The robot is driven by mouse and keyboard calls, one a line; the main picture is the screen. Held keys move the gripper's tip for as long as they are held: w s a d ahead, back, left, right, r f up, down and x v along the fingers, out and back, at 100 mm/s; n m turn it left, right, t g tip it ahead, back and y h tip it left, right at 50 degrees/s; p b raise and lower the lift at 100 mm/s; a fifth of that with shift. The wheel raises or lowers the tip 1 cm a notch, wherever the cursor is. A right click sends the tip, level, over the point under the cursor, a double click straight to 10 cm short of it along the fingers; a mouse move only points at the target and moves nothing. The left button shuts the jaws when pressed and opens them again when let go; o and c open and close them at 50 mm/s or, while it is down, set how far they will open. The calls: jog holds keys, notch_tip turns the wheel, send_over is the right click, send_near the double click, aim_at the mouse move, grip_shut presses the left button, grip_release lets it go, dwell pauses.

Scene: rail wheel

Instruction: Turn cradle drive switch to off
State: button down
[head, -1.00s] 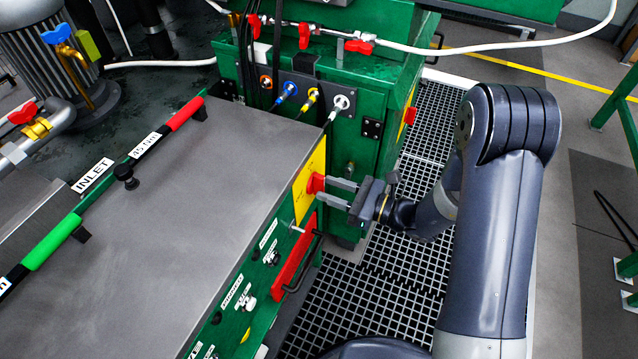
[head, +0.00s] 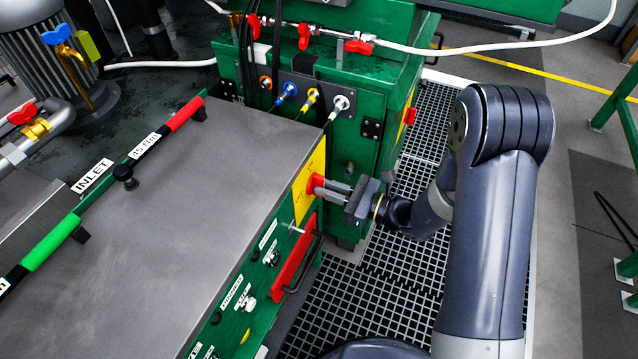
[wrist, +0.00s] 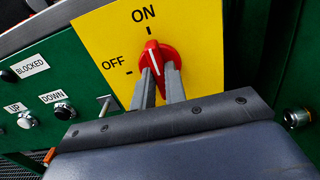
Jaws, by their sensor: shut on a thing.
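The cradle drive switch is a red rotary knob (wrist: 152,58) on a yellow plate (wrist: 98,30) marked ON at the top and OFF at the left. Its white line points up towards the ON mark, slightly tilted. In the head view the knob (head: 315,184) sits on the right side face of the green cabinet. My gripper (wrist: 159,80) is shut on the knob, with one finger on each side of it; in the head view it reaches in from the right.
Left of the plate are a BLOCKED label (wrist: 31,66), UP and DOWN buttons and a small metal lever (wrist: 104,104). A red panel with a black handle (head: 303,262) is below the knob. A grated floor (head: 345,300) lies under my arm.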

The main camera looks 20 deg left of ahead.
jog(key=shift+f+b, duration=0.1)
jog(key=shift+b, duration=0.2)
jog(key=shift+n+b, duration=2.2)
jog(key=shift+b, duration=0.4)
